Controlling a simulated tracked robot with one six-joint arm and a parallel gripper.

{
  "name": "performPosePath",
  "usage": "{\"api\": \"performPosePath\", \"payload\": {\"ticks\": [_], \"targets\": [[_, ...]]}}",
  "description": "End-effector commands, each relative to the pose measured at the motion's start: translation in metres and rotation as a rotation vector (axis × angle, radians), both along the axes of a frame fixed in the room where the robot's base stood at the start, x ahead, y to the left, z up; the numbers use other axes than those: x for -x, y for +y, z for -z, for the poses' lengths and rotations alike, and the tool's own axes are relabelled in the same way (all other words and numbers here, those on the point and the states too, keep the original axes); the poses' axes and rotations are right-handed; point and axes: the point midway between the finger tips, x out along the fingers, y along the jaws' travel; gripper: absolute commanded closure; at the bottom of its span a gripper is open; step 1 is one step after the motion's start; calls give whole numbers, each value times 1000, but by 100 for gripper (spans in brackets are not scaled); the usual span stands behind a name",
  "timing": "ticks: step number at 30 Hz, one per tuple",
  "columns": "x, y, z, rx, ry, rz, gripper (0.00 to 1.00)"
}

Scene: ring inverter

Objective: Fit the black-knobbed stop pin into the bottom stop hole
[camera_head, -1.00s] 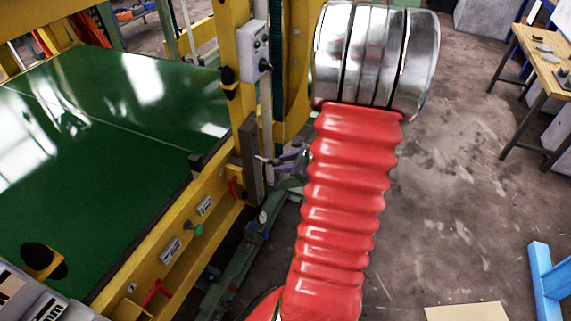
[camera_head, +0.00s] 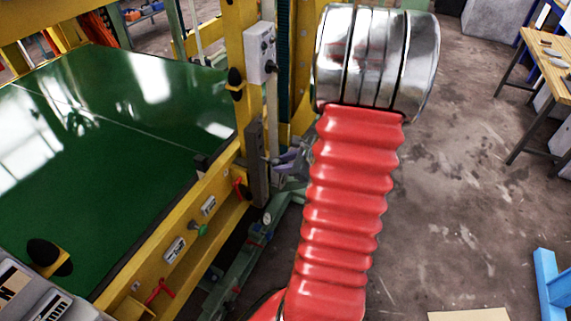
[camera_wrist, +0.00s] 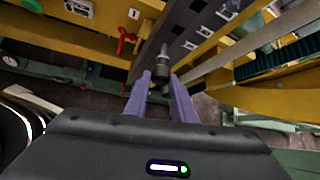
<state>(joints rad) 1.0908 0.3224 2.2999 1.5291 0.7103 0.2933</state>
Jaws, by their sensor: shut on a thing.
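My gripper (camera_wrist: 162,78) shows in the wrist view as two purple fingers closed around the dark knob of the stop pin (camera_wrist: 162,70). The pin's pale metal shaft points away from me, toward the dark grey stop bar (camera_wrist: 184,32). The bar has several dark holes and small white labels along it. I cannot tell which hole is the bottom one, nor whether the shaft tip touches the bar. In the head view my gripper (camera_head: 290,158) is just right of the upright grey bar (camera_head: 257,165), partly hidden by my red arm sleeve.
The yellow machine frame (camera_head: 190,225) surrounds a green bed (camera_head: 110,120) on the left. A red handle (camera_wrist: 126,38) sticks out left of the pin. A grey switch box (camera_head: 260,50) is above the bar. Open floor (camera_head: 450,200) lies right, with a wooden bench (camera_head: 550,60) and a blue stand (camera_head: 553,285).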

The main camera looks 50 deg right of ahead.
Motion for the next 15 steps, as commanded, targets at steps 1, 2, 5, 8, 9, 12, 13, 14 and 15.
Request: {"api": "performPosePath", "payload": {"ticks": [1,2,5,8,9,12,13,14,15], "targets": [[-1,0,0,0,0,0,100],[-2,1,0,0,0,0,100],[-3,1,0,1,0,-1,100],[-5,1,0,0,0,0,100],[-6,1,0,0,0,0,100],[-7,2,0,0,0,0,100],[-8,2,0,0,0,0,100],[-8,2,0,0,0,0,100],[-9,2,0,0,0,0,100]]}}
